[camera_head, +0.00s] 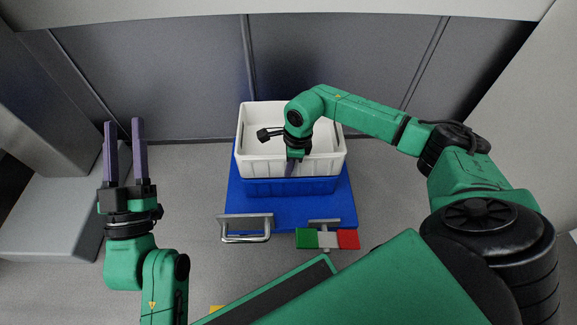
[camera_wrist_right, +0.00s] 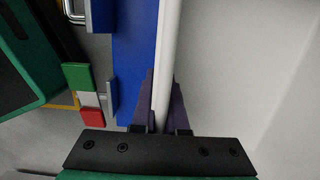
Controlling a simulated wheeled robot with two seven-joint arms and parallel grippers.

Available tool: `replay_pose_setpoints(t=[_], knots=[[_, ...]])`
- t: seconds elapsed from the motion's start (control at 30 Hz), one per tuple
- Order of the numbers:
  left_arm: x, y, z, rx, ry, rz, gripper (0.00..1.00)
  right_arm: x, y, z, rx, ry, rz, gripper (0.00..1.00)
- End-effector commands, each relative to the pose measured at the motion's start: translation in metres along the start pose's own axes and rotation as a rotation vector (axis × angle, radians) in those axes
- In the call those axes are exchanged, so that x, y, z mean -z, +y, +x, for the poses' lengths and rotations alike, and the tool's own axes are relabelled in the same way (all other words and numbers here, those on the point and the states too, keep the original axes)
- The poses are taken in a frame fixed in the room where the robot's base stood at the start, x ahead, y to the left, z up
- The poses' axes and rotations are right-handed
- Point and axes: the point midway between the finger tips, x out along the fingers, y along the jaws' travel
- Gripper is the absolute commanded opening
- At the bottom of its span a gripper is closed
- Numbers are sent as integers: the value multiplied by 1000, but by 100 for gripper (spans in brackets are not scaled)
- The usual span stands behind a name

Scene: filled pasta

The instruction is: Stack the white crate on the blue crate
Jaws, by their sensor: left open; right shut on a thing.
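The white crate (camera_head: 252,135) stands in the middle of the head view, directly above the blue crate (camera_head: 290,186), whose front wall shows below it. It looks level and seated on the blue crate, though the contact at the back is hidden. My right gripper (camera_head: 291,168) is shut on the white crate's near rim. In the right wrist view, the fingers (camera_wrist_right: 162,108) straddle the white rim (camera_wrist_right: 168,50). My left gripper (camera_head: 124,150) is open and empty, well to the left of the crates, fingers pointing away from me.
The blue crate rests on a blue platform (camera_head: 290,213) with a metal handle (camera_head: 246,228) and a green, white and red plate (camera_head: 327,239) at its near edge. A grey wall (camera_head: 340,60) stands close behind. Grey floor (camera_head: 195,190) is free left of the platform.

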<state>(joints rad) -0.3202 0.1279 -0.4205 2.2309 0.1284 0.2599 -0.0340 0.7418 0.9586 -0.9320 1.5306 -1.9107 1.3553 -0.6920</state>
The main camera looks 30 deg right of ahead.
Motion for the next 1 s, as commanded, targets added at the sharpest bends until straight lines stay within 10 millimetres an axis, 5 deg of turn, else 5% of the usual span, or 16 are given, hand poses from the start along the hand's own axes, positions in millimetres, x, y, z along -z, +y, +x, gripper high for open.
replay_pose_setpoints(t=[0.97,1.0], knots=[[-4,-1,-3,-1,7,1,50,1,-1,10,3,-2,0,0],[-4,-1,-3,-1,7,1,50,1,-1,10,3,-2,0,23]])
